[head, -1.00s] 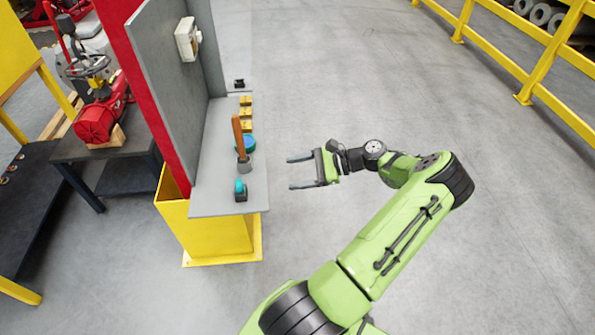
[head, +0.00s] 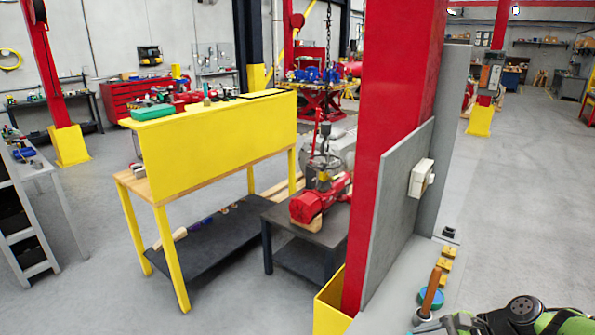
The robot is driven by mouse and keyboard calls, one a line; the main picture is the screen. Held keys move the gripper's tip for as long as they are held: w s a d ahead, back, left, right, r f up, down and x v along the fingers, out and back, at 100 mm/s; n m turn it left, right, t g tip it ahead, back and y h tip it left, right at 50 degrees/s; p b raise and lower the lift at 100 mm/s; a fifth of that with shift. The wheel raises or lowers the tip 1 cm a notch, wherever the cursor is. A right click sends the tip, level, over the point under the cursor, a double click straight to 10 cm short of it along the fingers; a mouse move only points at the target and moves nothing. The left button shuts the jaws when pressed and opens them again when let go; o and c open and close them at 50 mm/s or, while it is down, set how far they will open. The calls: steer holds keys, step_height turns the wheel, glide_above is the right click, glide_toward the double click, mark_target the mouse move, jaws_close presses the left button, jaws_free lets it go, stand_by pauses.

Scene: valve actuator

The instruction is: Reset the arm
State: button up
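My green and black arm shows only in part at the bottom right corner of the head view, cut off by the lower edge. Its black round joint and green links are visible. My gripper (head: 440,325) is at the very bottom edge, beside the grey shelf with the wooden-handled lever (head: 431,292). Its fingers are mostly cut off, so whether it is open or shut cannot be told. No held object can be made out.
A red post (head: 397,120) with a grey panel (head: 398,210) stands left of the arm. The shelf holds a teal round part (head: 437,303) and yellow blocks (head: 446,258). A yellow workbench (head: 222,143) and a dark table with a red valve (head: 318,200) stand further left.

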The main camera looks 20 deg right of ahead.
steer(key=a+r+n+g+h, duration=0.25)
steer(key=a+r+n, duration=0.25)
steer(key=a, duration=0.3)
steer(key=a+r+n+g+h, duration=0.1)
steer(key=a+r+n+h, duration=0.35)
steer(key=a, duration=0.35)
steer(key=s+a+r+n+t, duration=0.4)
steer(key=s+a+r+n, duration=0.2)
steer(key=s, duration=0.6)
steer(key=a+n, duration=0.2)
steer(key=n, duration=0.1)
steer(key=shift+a+h, duration=0.15)
steer(key=shift+h, duration=0.15)
steer(key=shift+r, duration=0.1)
steer(key=shift+c, duration=0.3)
